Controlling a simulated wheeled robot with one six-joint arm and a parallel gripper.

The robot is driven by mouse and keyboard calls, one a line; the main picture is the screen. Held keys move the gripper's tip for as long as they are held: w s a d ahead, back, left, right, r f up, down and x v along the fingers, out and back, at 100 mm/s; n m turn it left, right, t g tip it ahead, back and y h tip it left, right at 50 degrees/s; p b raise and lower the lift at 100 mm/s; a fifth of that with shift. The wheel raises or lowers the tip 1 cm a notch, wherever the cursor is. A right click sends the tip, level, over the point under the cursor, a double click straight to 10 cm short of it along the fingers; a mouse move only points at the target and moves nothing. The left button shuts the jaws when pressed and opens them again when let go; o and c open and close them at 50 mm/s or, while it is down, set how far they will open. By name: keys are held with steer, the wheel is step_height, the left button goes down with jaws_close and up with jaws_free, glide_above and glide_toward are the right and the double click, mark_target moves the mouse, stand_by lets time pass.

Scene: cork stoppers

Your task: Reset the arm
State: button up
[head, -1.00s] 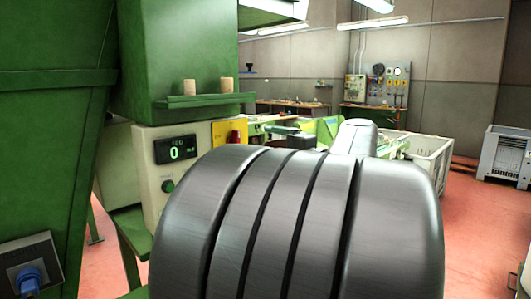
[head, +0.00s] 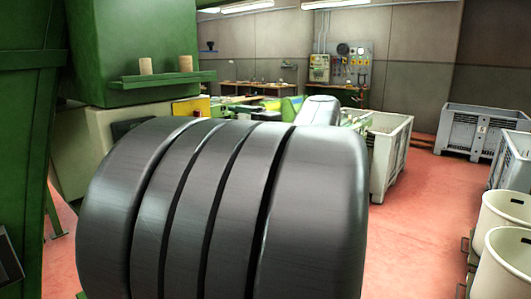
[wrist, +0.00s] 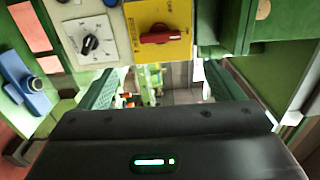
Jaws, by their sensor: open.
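My gripper (wrist: 161,82) shows in the wrist view, its dark body across the bottom and its two ridged fingers wide apart. It is open, with nothing between the fingers. Beyond it are a yellow panel with a red rotary switch (wrist: 160,34) and a white plate with a black knob (wrist: 90,42). In the head view my dark arm fills the lower middle and hides much of the machine; the gripper itself cannot be made out there.
A pale crate (head: 391,158), a grey crate (head: 470,130) and cream buckets (head: 505,265) stand at right. Red floor (head: 425,210) lies open between them.

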steer(key=p+x, duration=0.1)
steer(key=x, duration=1)
steer(key=shift+w+a+p, duration=0.25)
steer(key=shift+p, duration=0.05)
steer(key=b+v, duration=0.2)
steer(key=v, duration=1.2)
steer(key=w+a+n+p, duration=0.8)
steer(key=a+n, duration=0.3)
steer(key=n, duration=0.6)
steer(key=shift+r+p, duration=0.3)
stand_by(0.5)
